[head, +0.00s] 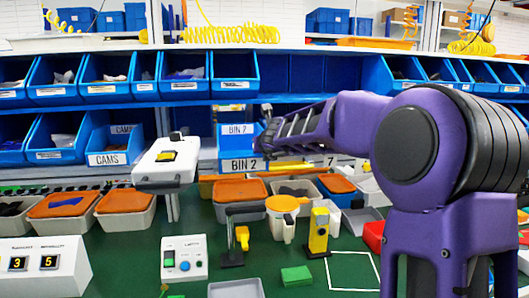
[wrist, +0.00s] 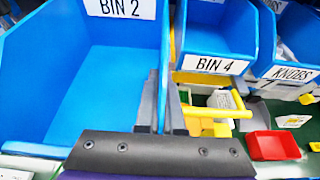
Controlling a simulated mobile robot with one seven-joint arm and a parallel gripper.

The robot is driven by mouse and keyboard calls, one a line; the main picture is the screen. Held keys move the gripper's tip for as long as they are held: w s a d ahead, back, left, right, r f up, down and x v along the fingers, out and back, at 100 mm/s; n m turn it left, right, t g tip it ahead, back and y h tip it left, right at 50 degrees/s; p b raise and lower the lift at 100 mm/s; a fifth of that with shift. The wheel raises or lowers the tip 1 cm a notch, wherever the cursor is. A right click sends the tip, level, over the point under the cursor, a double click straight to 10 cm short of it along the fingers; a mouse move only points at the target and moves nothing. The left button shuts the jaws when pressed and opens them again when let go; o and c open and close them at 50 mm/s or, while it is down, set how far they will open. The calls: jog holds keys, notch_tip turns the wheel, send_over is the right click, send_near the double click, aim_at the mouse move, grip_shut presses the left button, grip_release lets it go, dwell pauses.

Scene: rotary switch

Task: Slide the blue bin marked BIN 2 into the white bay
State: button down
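The blue bin marked BIN 2 (head: 232,146) is at the lower shelf level in the middle of the head view, with BIN 2 labels above and below its opening. It fills the left of the wrist view (wrist: 105,75) and looks empty inside. My gripper (head: 266,138) is at the bin's right side. In the wrist view its dark fingers (wrist: 160,100) stand close together on either side of the bin's right wall and look shut on it. A white-outlined square (head: 352,254) lies bare on the green bench; I cannot tell if it is the white bay.
A blue bin marked BIN 4 (wrist: 205,63) and one marked KNOBS (wrist: 289,72) are to the right in the wrist view. A bin marked CAMS (head: 107,160) stands left. A white device (head: 166,165), a yellow block (head: 318,232) and several tubs crowd the bench.

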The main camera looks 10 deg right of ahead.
jog(key=w+p, duration=0.2)
jog(key=w, duration=0.2)
jog(key=w+p, duration=0.1)
jog(key=w, duration=0.3)
jog(key=w+p, duration=0.2)
jog(key=w, duration=0.2)
jog(key=shift+f+p, duration=0.25)
jog(key=shift+p, duration=0.1)
jog(key=shift+p+x, duration=0.55)
jog(key=shift+x, duration=0.3)
jog(key=shift+f, duration=0.1)
jog(key=c, duration=1)
grip_release()
jog(key=shift+o, duration=0.2)
jog(key=shift+s, duration=0.2)
